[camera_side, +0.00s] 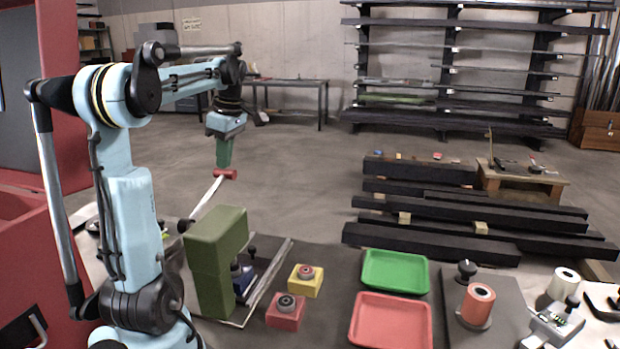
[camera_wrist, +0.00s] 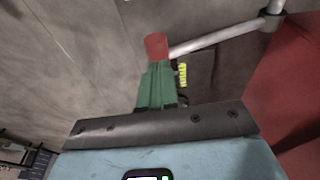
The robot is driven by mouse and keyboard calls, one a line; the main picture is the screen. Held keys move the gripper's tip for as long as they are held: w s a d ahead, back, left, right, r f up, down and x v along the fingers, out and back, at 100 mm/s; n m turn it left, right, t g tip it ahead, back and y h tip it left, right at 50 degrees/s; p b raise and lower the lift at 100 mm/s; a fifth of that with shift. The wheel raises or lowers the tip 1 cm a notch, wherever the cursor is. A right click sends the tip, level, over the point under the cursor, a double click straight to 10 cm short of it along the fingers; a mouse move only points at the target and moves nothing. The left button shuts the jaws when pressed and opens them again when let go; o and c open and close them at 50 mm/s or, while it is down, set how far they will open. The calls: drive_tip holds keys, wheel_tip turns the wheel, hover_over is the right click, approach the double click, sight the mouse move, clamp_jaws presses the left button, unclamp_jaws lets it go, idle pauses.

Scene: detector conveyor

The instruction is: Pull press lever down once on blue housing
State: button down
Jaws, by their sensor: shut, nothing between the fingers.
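The olive-green press (camera_side: 212,262) stands on a board beside my arm. Its pale metal lever (camera_side: 207,198) rises up and to the right, ending in a red handle (camera_side: 226,174). The dark blue housing (camera_side: 241,277) sits low under the press head, partly hidden by the press column. My gripper (camera_side: 224,166) has green fingers, which are shut with nothing between them. The fingertips are right above the red handle, touching or nearly so. In the wrist view, the handle (camera_wrist: 156,46) is just beyond the fingertips (camera_wrist: 156,68), with the rod (camera_wrist: 215,38) running right.
A yellow block (camera_side: 314,287) and a red block (camera_side: 285,320) with round parts on top stand right of the press. A green tray (camera_side: 396,286) and a red tray (camera_side: 390,335) lie farther right. A red cylinder (camera_side: 478,304) stands beyond them. The air around the raised lever is clear.

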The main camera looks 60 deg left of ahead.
sight(228, 176)
drive_tip(key=shift+w+a+f, duration=0.1)
drive_tip(key=shift+f, duration=0.45)
drive_tip(key=shift+w+a+f, duration=0.1)
drive_tip(key=shift+f, duration=3.35)
idle(0.9)
